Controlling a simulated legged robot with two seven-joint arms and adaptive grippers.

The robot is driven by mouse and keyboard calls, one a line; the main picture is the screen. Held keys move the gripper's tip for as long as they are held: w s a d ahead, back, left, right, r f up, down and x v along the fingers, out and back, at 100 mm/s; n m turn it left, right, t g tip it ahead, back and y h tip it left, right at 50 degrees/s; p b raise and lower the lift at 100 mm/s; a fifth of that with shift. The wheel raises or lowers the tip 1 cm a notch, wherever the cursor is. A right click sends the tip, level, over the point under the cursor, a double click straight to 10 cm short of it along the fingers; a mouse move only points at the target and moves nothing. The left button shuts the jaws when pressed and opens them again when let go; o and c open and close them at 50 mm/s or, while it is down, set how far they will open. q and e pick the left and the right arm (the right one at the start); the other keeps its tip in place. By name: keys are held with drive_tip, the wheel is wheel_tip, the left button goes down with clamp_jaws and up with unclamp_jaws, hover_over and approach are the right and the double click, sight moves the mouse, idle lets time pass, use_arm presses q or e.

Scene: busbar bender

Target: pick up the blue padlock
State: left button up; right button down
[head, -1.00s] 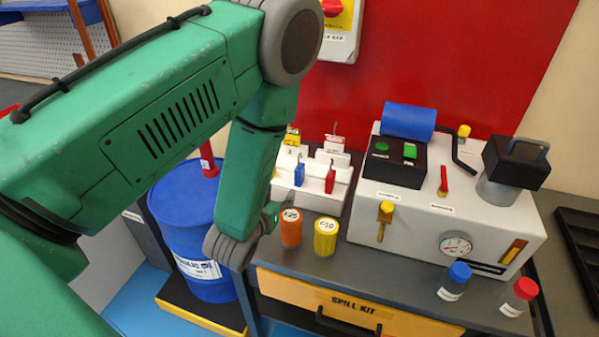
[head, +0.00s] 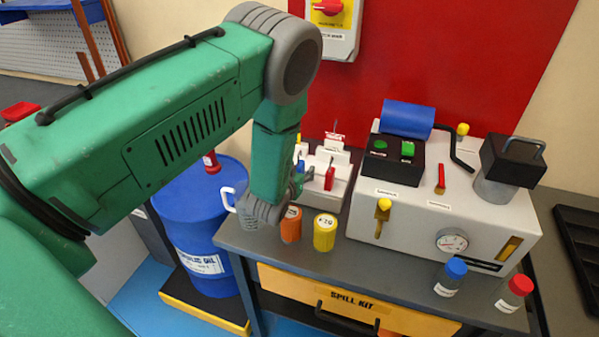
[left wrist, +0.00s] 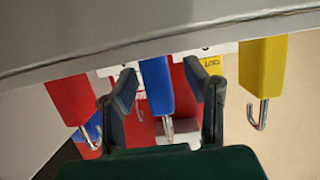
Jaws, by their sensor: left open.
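The blue padlock (left wrist: 157,85) shows between the two dark fingers of my left gripper (left wrist: 160,80) in the left wrist view, its metal shackle pointing down in that picture. The fingers stand apart on either side of it; I cannot tell whether they touch it. In the head view my left gripper (head: 298,183) is at the left end of the white stepped rack (head: 340,193), where my arm mostly hides the blue padlock. A red padlock (head: 330,179) stands to its right on the rack. The left wrist view also shows a red padlock (left wrist: 70,100) and a yellow padlock (left wrist: 262,72).
An orange container (head: 291,228) and a yellow container (head: 325,233) stand just below the gripper, in front of the rack. The white bender machine (head: 400,205) is to the right.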

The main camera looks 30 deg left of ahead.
use_arm(q)
drive_tip(key=shift+d+r, duration=0.1)
drive_tip(key=shift+d, duration=0.15)
clamp_jaws()
drive_tip(key=shift+s+a, duration=0.15)
drive_tip(key=shift+a, duration=0.2)
use_arm(e)
drive_tip(key=shift+s, duration=0.1)
